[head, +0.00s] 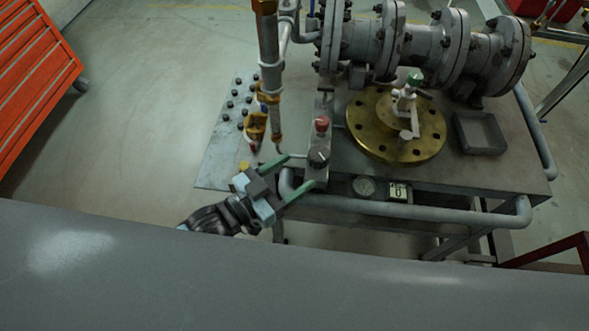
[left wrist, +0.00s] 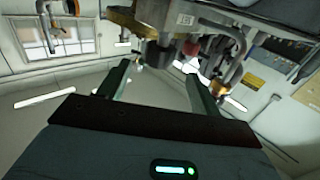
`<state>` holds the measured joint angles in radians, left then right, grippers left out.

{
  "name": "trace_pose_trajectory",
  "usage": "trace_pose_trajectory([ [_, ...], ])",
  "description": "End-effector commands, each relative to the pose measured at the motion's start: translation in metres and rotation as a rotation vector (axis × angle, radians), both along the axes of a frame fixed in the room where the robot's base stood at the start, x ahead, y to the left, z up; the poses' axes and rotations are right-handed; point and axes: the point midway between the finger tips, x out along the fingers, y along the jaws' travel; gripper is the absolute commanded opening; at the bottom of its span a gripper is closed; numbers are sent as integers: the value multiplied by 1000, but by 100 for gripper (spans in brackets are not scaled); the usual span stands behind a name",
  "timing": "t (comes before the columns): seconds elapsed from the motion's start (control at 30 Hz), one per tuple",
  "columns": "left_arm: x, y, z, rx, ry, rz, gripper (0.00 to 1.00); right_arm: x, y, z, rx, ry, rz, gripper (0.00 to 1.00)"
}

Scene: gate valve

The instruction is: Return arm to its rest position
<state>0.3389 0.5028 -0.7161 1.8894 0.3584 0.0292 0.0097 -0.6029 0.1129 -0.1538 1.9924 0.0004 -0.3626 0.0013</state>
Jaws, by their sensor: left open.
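My left gripper (head: 298,176) is open in the head view, at the front edge of the workbench, with its green fingers spread and nothing between them. Its fingertips lie close to a small grey control box with a black knob (head: 319,157) and a red button (head: 321,124); I cannot tell if they touch. In the left wrist view the two fingers of the left gripper (left wrist: 160,80) are apart and empty, below the bench's underside fittings. A brass flange (head: 375,138) with a green-topped valve stands on the bench. My right gripper is not in view.
A grey pipe rail (head: 430,209) runs along the front of the bench (head: 490,177). Grey flanged piping (head: 400,45) stands at the back. An orange cabinet (head: 35,75) is at the left, with open floor between.

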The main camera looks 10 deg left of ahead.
Motion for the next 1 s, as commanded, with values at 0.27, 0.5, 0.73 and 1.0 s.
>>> trace_pose_trajectory([
  [0.27, 0, 0, 0, -1, -1, 0, 64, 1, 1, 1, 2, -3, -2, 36],
  [0.5, -5, 1, -5, 0, 22, 19, 64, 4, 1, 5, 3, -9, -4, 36],
  [0.73, -42, 21, -40, 38, 170, 144, 64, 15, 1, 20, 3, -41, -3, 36],
  [1.0, -117, 72, -99, 148, 418, 341, 64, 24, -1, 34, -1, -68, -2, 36],
])
